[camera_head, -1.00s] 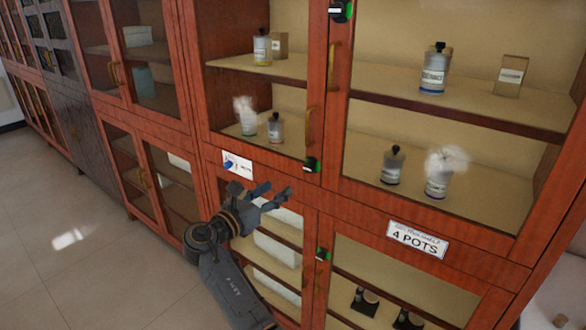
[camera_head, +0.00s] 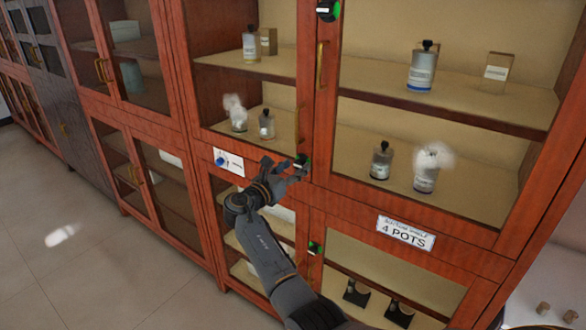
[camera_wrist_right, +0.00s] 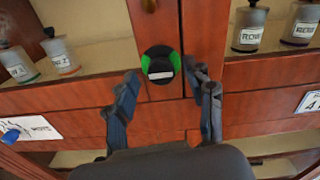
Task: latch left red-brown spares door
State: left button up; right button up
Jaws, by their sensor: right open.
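The left red-brown door (camera_head: 255,152) has a large glass pane and appears closed against the right door's frame. Its brass handle (camera_head: 298,128) is by its right edge. A round black-and-green latch knob (camera_head: 301,160) sits at the lower right corner of that door. In the right wrist view the knob (camera_wrist_right: 160,65) shows a white bar lying about level, with green at both sides. My right gripper (camera_head: 292,167) is open in front of the knob. Its fingers in the wrist view (camera_wrist_right: 166,97) stand either side below the knob, with nothing between them. My left gripper is out of view.
Similar knobs sit above (camera_head: 328,10) and below (camera_head: 315,248). A "4 POTS" label (camera_head: 405,233) is on the right. Bottles (camera_head: 381,161) stand on shelves behind glass. Open floor (camera_head: 75,215) lies left.

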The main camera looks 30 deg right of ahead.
grip_shut()
jog(key=m+b, duration=0.1)
jog(key=m, duration=0.1)
jog(key=m+b, duration=0.2)
jog(key=shift+s+f+m, duration=0.1)
jog(key=shift+f+m, duration=0.1)
jog(key=shift+m, duration=0.2)
jog(key=m+b, duration=0.3)
jog(key=m, duration=0.1)
jog(key=shift+m+b, duration=0.3)
jog(key=m+b, duration=0.4)
jog(key=shift+f+m, duration=0.1)
jog(key=shift+m, duration=0.2)
jog(key=shift+m+b, duration=1.6)
jog(key=shift+m, duration=0.3)
